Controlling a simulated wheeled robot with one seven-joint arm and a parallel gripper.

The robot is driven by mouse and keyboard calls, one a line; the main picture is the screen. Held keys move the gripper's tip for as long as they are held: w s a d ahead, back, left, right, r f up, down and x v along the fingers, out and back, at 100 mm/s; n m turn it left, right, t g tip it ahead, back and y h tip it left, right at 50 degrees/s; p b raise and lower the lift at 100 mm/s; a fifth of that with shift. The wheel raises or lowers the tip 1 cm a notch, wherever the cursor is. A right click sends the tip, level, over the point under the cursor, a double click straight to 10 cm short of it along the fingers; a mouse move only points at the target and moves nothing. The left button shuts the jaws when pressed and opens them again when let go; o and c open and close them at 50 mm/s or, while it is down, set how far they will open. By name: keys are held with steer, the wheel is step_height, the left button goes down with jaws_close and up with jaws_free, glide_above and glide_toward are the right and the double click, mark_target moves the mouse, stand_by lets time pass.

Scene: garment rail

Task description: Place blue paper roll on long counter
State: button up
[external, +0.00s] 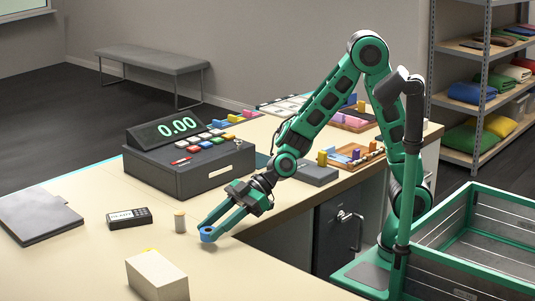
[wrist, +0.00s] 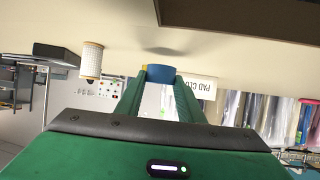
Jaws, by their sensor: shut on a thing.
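The blue paper roll (external: 208,234) is small and bright blue, at the end of my gripper (external: 213,229). My gripper is shut on it, over the cream top of the long counter (external: 260,270). The roll also shows between the fingertips in the wrist view (wrist: 160,73). A dark shadow lies on the counter apart from the roll there, so the roll seems a little above the top. I cannot tell the exact gap.
A beige roll (external: 180,221) stands close left of my gripper. A card reader (external: 129,217), a grey folder (external: 38,216) and a cash register (external: 185,160) sit farther left and behind. A pale box (external: 157,276) stands in front. The counter right of the box is clear.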

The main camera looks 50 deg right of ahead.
steer(key=shift+f, duration=1.1)
steer(key=shift+f, duration=0.1)
steer(key=o, duration=1)
steer(key=v, duration=1.2)
